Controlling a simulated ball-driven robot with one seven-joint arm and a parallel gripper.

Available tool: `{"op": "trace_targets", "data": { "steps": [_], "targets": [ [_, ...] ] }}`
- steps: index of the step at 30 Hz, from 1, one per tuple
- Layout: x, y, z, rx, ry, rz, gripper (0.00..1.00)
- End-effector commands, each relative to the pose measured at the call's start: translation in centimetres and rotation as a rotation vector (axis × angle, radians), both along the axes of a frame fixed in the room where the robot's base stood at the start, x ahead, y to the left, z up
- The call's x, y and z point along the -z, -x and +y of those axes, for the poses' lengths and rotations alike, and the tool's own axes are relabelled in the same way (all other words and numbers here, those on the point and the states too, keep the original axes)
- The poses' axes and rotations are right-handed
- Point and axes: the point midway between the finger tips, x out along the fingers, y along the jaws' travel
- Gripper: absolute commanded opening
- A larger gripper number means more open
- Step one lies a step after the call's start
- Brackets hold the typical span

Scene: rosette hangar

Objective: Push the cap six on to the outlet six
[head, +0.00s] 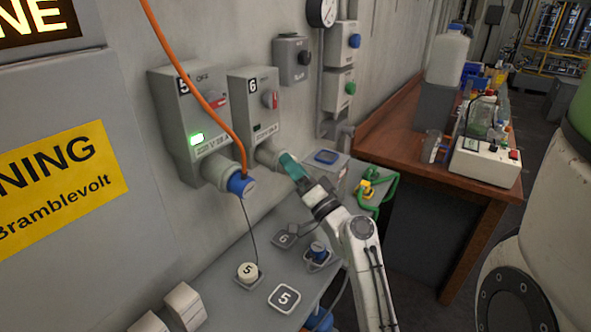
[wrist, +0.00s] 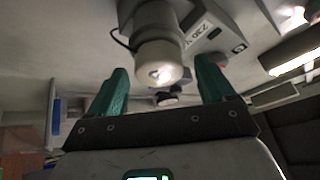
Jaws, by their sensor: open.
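The grey box marked 6 (head: 256,100) is on the wall, with outlet six (head: 267,153) sticking out below it. My gripper (head: 292,166) is at the mouth of that outlet, its teal fingers apart. In the wrist view a pale round cap-like piece (wrist: 158,62), which I take as cap six, is on the end of the outlet (wrist: 155,18), in line with it. A dark cord runs at its left. The open fingers (wrist: 160,88) stand either side of it with gaps. In the head view the fingers hide this piece. I cannot tell how deep it sits.
Box 5 (head: 190,115) is at the left, its outlet holding a blue plug (head: 240,185) on an orange cable. Cap five (head: 247,270) is on the grey shelf below, near a 5 plate (head: 284,298), a 6 plate (head: 285,237) and a blue-topped piece (head: 318,250).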

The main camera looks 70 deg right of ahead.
Motion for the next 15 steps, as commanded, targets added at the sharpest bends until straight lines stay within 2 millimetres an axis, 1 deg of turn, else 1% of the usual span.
{"op": "trace_targets", "data": {
  "steps": [8,11,15],
  "targets": [
    [0.4,0.4,0.2,0.000,-0.001,0.000,0.82],
    [1.1,1.2,0.8,0.000,-0.001,0.000,0.82],
    [2.5,3.3,2.0,0.002,-0.003,0.000,0.82]
  ]
}}
